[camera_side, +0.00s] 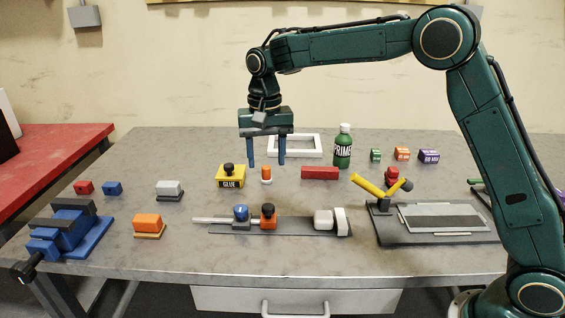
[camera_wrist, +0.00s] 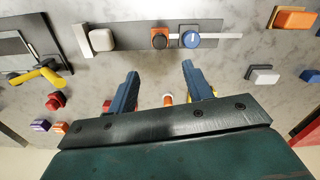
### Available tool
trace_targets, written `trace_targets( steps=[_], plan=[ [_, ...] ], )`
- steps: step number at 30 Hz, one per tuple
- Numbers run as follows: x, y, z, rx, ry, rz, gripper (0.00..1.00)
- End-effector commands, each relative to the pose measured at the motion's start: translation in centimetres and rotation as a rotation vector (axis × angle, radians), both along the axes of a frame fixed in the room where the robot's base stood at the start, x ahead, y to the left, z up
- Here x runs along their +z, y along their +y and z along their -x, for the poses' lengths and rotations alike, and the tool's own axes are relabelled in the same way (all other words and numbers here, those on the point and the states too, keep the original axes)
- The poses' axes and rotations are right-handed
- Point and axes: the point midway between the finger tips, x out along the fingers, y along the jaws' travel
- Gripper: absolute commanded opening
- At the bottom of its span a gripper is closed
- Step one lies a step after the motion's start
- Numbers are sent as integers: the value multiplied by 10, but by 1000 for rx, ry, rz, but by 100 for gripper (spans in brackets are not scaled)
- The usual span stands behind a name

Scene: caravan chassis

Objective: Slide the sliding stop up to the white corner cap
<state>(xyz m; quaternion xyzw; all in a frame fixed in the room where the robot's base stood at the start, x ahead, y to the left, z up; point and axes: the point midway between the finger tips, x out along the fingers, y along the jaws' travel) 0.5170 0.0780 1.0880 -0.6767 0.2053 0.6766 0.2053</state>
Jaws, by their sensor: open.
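A dark flat rail (camera_side: 295,229) lies at the front middle of the table. An orange block with a black knob (camera_side: 268,217) sits on it, close to a blue-knobbed block (camera_side: 240,213) on its left; which is the sliding stop I cannot tell for sure. The white corner cap (camera_side: 323,219) is at the rail's right end, against an upright white plate (camera_side: 342,221), with a clear gap from the orange block. My gripper (camera_side: 266,165) is open and empty, high above the table. The wrist view shows the cap (camera_wrist: 102,40), black knob (camera_wrist: 159,38) and blue knob (camera_wrist: 191,39) beyond my fingertips (camera_wrist: 158,70).
A white rod (camera_side: 209,220) sticks out left of the rail. A yellow-handled clamp (camera_side: 372,188) is to the right, a blue vise (camera_side: 68,235) at far left.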

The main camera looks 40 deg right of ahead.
Motion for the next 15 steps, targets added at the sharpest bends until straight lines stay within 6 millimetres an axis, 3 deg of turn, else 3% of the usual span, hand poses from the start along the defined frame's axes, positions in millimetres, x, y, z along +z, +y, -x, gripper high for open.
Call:
trace_targets(
  steps=[15],
  plan=[
    [-70,0,1,0,4,1,50]
  ],
)
